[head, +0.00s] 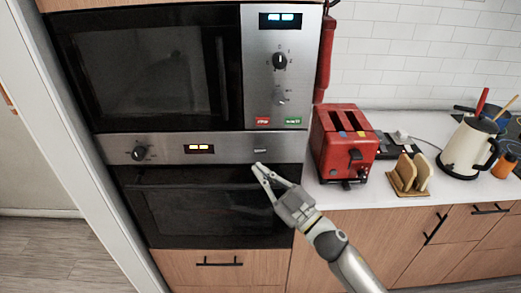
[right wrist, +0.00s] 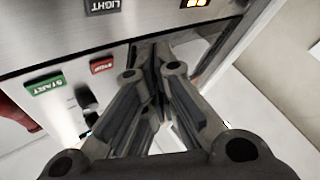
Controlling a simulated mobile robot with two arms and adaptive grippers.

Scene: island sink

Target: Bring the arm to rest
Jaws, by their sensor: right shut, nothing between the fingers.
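My right gripper (head: 258,170) is in front of the oven (head: 205,205), close to the right end of its control panel, with the arm coming in from the lower right. In the right wrist view its fingers (right wrist: 152,62) come together and are shut, with nothing between them. Behind the fingers that view shows a steel panel with a green START button (right wrist: 45,84) and a red STOP button (right wrist: 102,66). Whether the fingertips touch the oven front, I cannot tell. My left gripper is not in view.
A microwave (head: 150,70) is built in above the oven. On the white counter at right stand a red toaster (head: 342,145), a rack with bread slices (head: 410,175) and a cream kettle (head: 467,148). Wooden drawers (head: 215,268) lie below. The floor at lower left is clear.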

